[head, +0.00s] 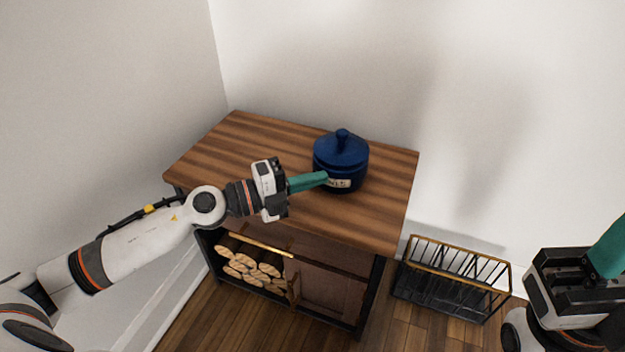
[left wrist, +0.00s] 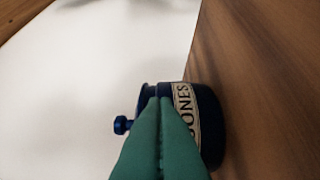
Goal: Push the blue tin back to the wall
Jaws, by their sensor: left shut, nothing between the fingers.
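The blue tin (head: 341,155) with a knobbed lid and a pale label stands upright on the wooden cabinet top (head: 240,145), with a strip of bare wood between it and the back wall. My left gripper (head: 325,178) is shut and empty, its green fingertips at the tin's front left, by the label. In the left wrist view the tin (left wrist: 208,125) shows sideways behind the closed fingers (left wrist: 163,102), which cover part of it. I cannot tell whether they touch it. My right gripper (head: 607,255) is at the right edge, partly cut off, away from the cabinet.
The white back wall (head: 480,120) rises behind the cabinet, and another wall stands at the left. Cut logs (head: 248,268) fill the open shelf below. A black and gold rack (head: 452,278) stands on the floor to the right. The cabinet top is otherwise clear.

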